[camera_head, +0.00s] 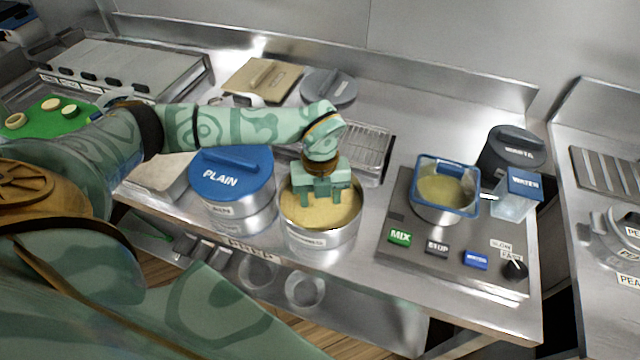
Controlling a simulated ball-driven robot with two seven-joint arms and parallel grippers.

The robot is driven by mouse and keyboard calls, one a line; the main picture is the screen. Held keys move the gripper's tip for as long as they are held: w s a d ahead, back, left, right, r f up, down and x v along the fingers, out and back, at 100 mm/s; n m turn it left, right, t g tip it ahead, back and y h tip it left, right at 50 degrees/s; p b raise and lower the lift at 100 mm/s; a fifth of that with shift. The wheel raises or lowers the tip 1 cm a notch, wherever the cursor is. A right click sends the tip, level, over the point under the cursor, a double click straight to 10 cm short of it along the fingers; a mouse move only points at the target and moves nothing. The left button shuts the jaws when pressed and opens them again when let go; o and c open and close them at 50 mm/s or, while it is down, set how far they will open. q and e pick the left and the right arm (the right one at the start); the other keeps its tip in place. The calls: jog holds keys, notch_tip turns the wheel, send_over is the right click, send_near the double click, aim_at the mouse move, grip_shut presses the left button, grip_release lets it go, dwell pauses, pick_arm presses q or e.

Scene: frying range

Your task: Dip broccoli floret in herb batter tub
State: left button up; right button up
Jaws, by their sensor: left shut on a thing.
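My left gripper (323,198) points down into an open round metal tub (320,239) of yellowish batter (345,213). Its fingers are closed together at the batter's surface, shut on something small. The broccoli floret cannot be made out there, as the fingers and batter hide it. The label on the tub's front is too small to read. My right gripper is not in view.
A tub with a blue lid marked PLAIN (232,172) stands close left of the open tub. A mixer panel (405,262) with a blue-rimmed container (446,208) is at the right. A wire rack (362,145) lies behind. A green board (45,122) is far left.

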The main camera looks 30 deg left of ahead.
aim_at(321, 204)
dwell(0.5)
pick_arm(q)
notch_tip(321, 204, up, 7)
jog(key=p, duration=0.6)
jog(key=shift+r+p, duration=1.6)
jog(key=shift+r, duration=0.15)
notch_tip(321, 204, up, 3)
jog(key=p, duration=0.3)
